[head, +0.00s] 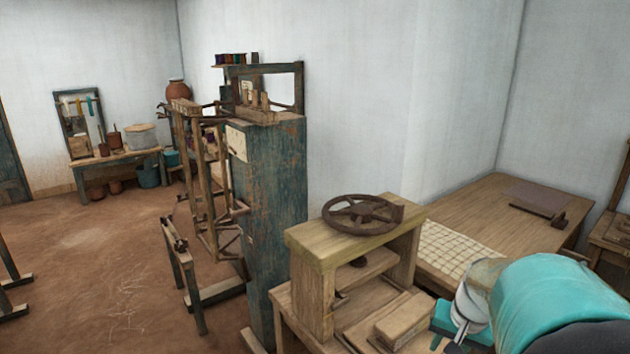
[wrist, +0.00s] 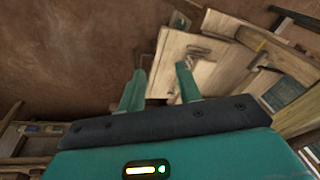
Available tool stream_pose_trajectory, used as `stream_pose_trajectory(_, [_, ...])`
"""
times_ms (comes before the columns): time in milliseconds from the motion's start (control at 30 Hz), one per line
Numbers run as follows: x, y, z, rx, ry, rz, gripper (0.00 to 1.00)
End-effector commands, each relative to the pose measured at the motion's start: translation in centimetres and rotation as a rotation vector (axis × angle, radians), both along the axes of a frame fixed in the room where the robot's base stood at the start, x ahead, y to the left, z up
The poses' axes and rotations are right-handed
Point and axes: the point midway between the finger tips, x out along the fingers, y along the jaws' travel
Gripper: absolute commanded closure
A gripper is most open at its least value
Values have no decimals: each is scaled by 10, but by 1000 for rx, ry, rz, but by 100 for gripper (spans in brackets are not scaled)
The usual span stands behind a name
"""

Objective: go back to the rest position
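My gripper (wrist: 158,82) shows in the wrist view with its two teal fingers spread apart and nothing held between them. Beyond the fingertips is a pale wooden board (wrist: 178,52); how far below it lies I cannot tell. In the head view my teal arm fills the lower right corner. It hangs beside the wooden press (head: 330,245) with a dark handwheel (head: 362,214). The fingertips are not clear in the head view.
A long wooden table (head: 495,215) with a gridded sheet (head: 455,245) stands behind the arm. A tall blue-green loom post (head: 270,190) stands left of the press. A bench (head: 120,162) with pots is far left. The earth floor (head: 100,250) at left is mostly open.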

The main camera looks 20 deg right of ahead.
Motion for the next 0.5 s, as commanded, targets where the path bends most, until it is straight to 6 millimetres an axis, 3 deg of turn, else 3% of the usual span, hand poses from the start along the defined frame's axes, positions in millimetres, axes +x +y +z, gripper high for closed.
stream_pose_trajectory(33, [10, 30, 16, -28, -18, 78, 66])
stream_pose_trajectory(233, [18, 128, 58, -119, -80, 333, 66])
stream_pose_trajectory(400, [2, 203, 83, -189, -148, 540, 66])
stream_pose_trajectory(500, [-13, 237, 92, -223, -192, 644, 66])
